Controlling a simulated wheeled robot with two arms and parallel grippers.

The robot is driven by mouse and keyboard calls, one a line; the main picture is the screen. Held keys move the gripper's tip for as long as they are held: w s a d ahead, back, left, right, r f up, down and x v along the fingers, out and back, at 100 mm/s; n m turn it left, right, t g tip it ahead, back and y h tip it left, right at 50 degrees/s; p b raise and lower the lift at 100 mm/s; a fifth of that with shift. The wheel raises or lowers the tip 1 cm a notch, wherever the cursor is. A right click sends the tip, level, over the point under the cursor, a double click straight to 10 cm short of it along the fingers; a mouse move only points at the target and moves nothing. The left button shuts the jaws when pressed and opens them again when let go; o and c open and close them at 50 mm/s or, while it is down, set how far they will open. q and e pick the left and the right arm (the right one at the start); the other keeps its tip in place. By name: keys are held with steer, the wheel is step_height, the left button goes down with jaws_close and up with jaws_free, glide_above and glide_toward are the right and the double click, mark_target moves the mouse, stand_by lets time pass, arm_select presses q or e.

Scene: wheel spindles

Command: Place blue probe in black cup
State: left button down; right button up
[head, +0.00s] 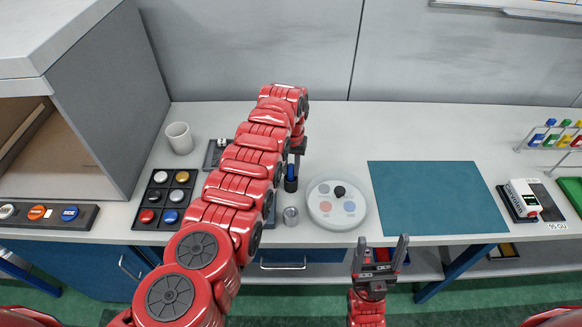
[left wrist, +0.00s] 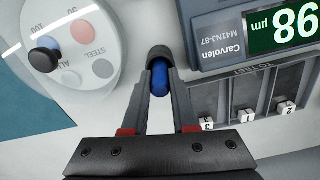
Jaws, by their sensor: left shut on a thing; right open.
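The blue probe (head: 291,171) is between the fingers of my left gripper (head: 297,150), which is shut on it and points down at the table. In the left wrist view the blue probe (left wrist: 160,78) shows between the two fingertips (left wrist: 160,85). The black cup (head: 291,185) is directly below the probe in the head view; its dark rim (left wrist: 158,51) shows just beyond the probe in the left wrist view. I cannot tell how deep the probe sits in it. My right gripper (head: 381,255) is open and empty at the table's front edge.
A round white dial plate (head: 337,204) with a black knob is right of the cup. A small metal cup (head: 291,216) stands in front. A gauge with a green display (left wrist: 285,27) and a slotted tray (left wrist: 243,105) lie close by. A teal mat (head: 435,197) is bare.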

arm_select(q)
steer(key=c, duration=0.7)
jaws_free()
steer(key=shift+f, duration=0.2)
steer(key=shift+r, duration=0.25)
steer(key=shift+w+r, duration=0.1)
step_height(320, 180, up, 12)
steer(key=b, duration=0.4)
